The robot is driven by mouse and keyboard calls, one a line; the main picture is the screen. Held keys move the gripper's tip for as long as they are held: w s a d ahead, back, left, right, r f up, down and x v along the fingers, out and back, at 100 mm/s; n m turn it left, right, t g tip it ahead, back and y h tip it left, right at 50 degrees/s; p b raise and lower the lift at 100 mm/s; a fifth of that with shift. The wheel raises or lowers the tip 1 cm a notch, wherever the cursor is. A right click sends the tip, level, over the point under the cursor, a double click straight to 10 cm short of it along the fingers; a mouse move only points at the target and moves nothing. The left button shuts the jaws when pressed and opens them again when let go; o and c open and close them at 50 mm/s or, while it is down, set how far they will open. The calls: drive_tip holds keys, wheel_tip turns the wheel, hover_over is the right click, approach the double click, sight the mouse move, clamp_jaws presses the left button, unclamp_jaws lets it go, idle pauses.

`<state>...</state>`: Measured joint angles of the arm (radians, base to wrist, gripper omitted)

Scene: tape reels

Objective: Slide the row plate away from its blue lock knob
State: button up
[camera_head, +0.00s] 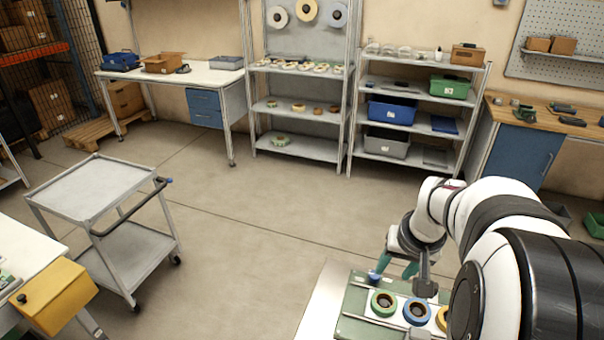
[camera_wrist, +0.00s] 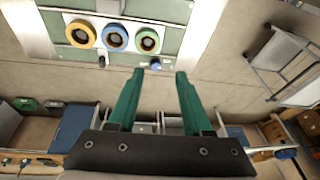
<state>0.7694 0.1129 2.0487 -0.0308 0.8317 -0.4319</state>
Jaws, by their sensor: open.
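The row plate (camera_wrist: 98,22) is a pale strip on a green board, with a yellow, a blue and a green tape reel in a row on it. It also shows in the head view (camera_head: 401,303), partly hidden by my arm. The blue lock knob (camera_wrist: 155,64) sits at the board's edge near the green reel; it is small in the head view (camera_head: 374,277). My gripper (camera_wrist: 157,75) has green fingers and is open and empty. In the wrist view the knob appears between and just beyond the fingertips; whether they touch it cannot be told.
A small dark knob (camera_wrist: 102,61) stands at the same board edge. In the head view, a grey trolley (camera_head: 95,190) and a yellow box (camera_head: 52,295) are at left. Shelves (camera_head: 300,105) and benches line the back wall. The floor between is clear.

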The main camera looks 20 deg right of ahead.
drive_tip(key=m+h, duration=0.1)
drive_tip(key=h, duration=0.1)
approach(437, 284)
drive_tip(key=x, duration=0.8)
drive_tip(key=shift+a+f, duration=0.15)
drive_tip(key=shift+f, duration=0.2)
clamp_jaws()
idle(0.4)
